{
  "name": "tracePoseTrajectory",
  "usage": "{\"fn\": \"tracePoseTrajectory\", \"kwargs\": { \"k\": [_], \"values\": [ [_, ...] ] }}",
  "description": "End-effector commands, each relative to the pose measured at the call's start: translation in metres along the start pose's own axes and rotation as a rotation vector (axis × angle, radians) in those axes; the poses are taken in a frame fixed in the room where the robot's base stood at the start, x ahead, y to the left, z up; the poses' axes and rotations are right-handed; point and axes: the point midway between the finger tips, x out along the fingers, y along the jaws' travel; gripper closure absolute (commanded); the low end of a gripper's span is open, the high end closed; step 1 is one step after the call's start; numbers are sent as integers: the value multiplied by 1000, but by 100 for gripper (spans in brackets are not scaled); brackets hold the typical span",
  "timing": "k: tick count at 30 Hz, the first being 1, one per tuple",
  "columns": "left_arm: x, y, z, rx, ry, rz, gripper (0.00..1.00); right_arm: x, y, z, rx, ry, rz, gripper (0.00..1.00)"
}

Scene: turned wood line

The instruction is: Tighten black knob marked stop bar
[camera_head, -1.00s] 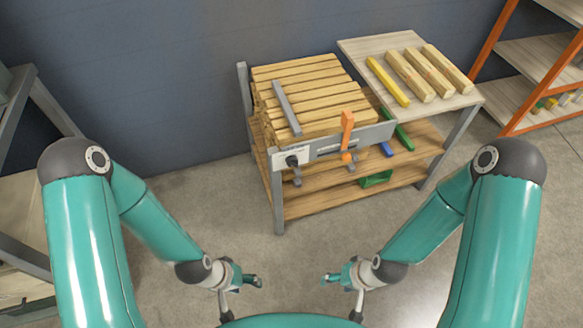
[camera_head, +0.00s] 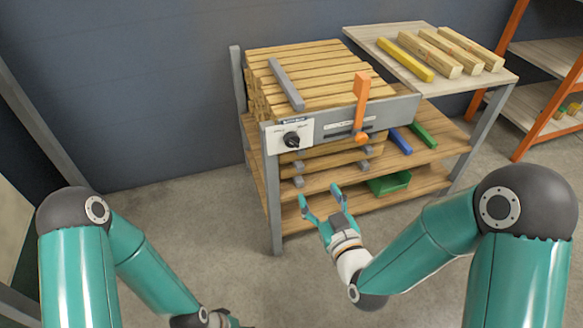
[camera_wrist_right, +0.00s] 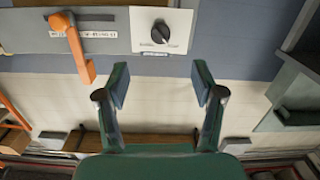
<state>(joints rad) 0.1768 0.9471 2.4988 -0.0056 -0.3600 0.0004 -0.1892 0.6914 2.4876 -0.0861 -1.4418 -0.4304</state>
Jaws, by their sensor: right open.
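The black knob (camera_head: 291,140) sits on a white plate (camera_head: 304,127) at the left end of the grey front bar of the wood rack. In the right wrist view the knob (camera_wrist_right: 160,33) is ahead, beyond my fingertips and between them from side to side. A dark label sits by the plate, too small to read. My right gripper (camera_head: 324,199) is open and empty, below and in front of the bar, apart from the knob; its fingers also show in the right wrist view (camera_wrist_right: 160,84). My left gripper (camera_head: 222,318) is low at the bottom edge, mostly cut off.
An orange lever (camera_head: 361,105) stands on the grey bar (camera_head: 335,121) right of the knob. Stacked wood strips (camera_head: 325,75) lie behind the bar. A lower shelf holds a green bin (camera_head: 389,183). A side table (camera_head: 380,36) holds several wood pieces. Floor left of the rack is clear.

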Motion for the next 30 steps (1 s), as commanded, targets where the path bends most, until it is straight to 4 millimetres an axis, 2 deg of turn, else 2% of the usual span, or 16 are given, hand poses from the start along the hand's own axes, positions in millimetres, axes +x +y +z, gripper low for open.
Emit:
{"fn": "tracePoseTrajectory", "kwargs": {
  "k": [1, 2, 7, 11, 24, 30],
  "values": [
    [10, -4, 0, 0, 1, 0, 41, 1, -2, 2, -10, 29, 2, 32],
    [11, -4, 0, 0, 1, 0, 41, 2, -2, 0, -14, 42, 4, 32],
    [12, -4, 0, 0, 1, 0, 41, 10, -2, -8, -25, 69, 9, 32],
    [11, -4, 0, 0, 1, 0, 41, 27, -2, -10, -24, 67, 10, 32],
    [18, -6, 0, 0, 1, 0, 41, 118, -2, -14, -22, 66, 9, 32],
    [21, -8, 0, 0, 1, 0, 41, 150, -1, -16, -22, 65, 9, 32]
  ]
}}
